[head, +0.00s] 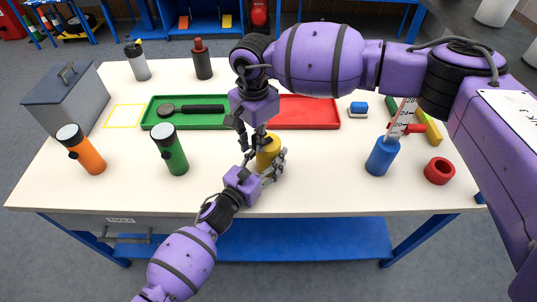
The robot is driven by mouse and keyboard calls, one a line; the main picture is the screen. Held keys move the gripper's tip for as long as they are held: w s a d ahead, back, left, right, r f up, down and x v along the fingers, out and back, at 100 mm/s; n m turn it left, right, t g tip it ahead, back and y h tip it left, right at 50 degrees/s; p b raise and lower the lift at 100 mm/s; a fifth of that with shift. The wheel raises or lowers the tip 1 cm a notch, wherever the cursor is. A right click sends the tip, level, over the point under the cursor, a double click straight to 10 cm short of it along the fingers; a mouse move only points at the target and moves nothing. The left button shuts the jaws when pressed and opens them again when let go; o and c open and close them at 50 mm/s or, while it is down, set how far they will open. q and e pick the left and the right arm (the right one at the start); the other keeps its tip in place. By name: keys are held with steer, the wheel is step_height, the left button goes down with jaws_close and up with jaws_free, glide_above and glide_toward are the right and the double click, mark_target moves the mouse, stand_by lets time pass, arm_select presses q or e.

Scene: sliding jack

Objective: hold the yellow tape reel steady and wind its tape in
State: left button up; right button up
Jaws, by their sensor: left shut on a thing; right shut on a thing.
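The yellow tape reel (268,152) stands near the front middle of the white table. Both of my grippers are at it and cover part of it. My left gripper (274,166) reaches in from the front left and is shut on the reel's lower part. My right gripper (254,143) comes down from above and is shut at the reel's upper left side. Its fingertips overlap the reel, and I cannot tell which part they hold. No pulled-out yellow tape can be made out, and any crank is hidden.
Behind are a green tray (190,122) with a dark tool and a red tray (308,112). An orange flashlight (82,150) and a green flashlight (169,150) stand left. A blue cylinder (382,157) with a scale strip and a red ring (439,171) are right.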

steer(key=shift+s+n, duration=0.15)
steer(key=shift+n, duration=0.15)
steer(key=n, duration=0.2)
steer(key=d+n, duration=0.1)
steer(key=shift+s+d+n, duration=0.1)
steer(key=shift+s+n, duration=0.3)
steer(key=n, duration=0.2)
steer(key=d+n, duration=0.1)
steer(key=n, duration=0.1)
steer(key=shift+s+d+f, duration=0.1)
steer(key=shift+s+d, duration=0.05)
steer(key=shift+d, duration=0.05)
